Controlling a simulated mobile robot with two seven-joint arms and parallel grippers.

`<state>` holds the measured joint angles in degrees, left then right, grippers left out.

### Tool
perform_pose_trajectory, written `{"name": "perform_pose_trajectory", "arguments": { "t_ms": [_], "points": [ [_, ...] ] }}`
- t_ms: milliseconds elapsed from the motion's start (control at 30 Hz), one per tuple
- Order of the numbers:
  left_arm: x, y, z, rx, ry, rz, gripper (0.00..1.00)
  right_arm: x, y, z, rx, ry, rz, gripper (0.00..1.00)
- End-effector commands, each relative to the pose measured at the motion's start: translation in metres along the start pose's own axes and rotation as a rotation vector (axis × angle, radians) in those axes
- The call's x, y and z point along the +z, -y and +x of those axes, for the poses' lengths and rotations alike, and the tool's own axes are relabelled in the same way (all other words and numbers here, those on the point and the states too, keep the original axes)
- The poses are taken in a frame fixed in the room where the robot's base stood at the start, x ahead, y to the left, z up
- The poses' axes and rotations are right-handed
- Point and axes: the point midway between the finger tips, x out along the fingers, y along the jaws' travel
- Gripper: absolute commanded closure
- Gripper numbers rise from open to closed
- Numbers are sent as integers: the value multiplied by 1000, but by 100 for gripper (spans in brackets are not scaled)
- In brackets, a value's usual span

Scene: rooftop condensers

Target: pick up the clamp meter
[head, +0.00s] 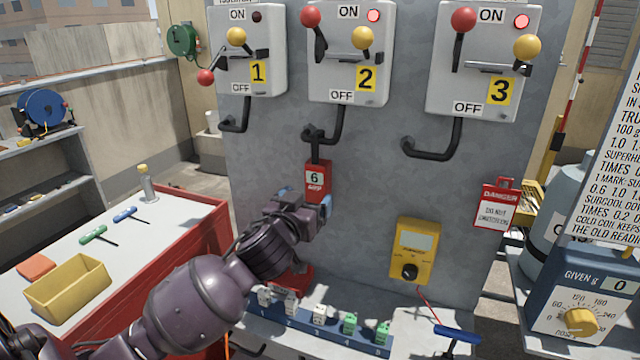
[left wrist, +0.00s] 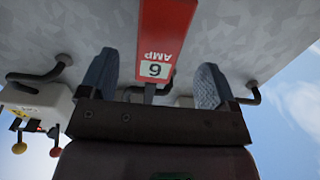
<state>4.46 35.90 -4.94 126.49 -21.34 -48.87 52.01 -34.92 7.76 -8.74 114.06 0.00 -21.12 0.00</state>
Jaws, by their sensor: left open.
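The clamp meter (head: 317,180) is a red, upright tool with a white plate reading 6 AMP. It is by the grey panel, its dark top at the black conduit below switch box 2. My left gripper (head: 304,200) is open at it, a blue fingertip on either side of its lower part. In the left wrist view, the red meter (left wrist: 165,50) shows between the two blue fingers of the gripper (left wrist: 157,75), with visible gaps; I cannot tell whether either finger touches it. Its lower part is hidden in the head view. My right gripper is not in view.
Switch boxes (head: 350,70) with levers and black conduits are on the grey panel (head: 370,190). A yellow meter (head: 413,250) and a red danger tag (head: 497,205) are to the right. A blue rail (head: 330,335) with small blocks lies below. A red-sided bench (head: 190,260) stands left.

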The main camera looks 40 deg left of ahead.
Motion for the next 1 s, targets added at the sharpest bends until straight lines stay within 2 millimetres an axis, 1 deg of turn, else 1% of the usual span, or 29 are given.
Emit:
{"name": "perform_pose_trajectory", "arguments": {
  "t_ms": [33, 100, 267, 367, 500, 633, 733, 933, 967, 1000],
  "points": [
    [0, 0, 7, -1, 0, 2, 17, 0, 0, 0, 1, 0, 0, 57],
    [0, 0, 13, -1, 0, 1, 17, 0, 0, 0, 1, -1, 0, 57],
    [0, 0, 20, 0, 0, 2, 17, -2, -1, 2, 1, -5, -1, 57],
    [-2, 0, 31, 1, -2, 3, 17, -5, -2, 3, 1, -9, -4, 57],
    [-3, -2, 51, 0, -2, 5, 17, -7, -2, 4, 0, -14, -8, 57],
    [-2, -2, 64, 0, -1, 2, 17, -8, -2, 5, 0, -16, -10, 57],
    [-1, -2, 68, 1, 0, 2, 17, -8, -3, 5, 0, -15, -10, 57],
    [-1, -2, 69, 1, 1, 0, 17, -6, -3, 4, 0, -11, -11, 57],
    [-1, -2, 69, 1, 1, 0, 19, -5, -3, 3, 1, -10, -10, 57],
    [-1, -2, 69, 1, 1, 1, 25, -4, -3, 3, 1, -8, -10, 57]
  ]
}}
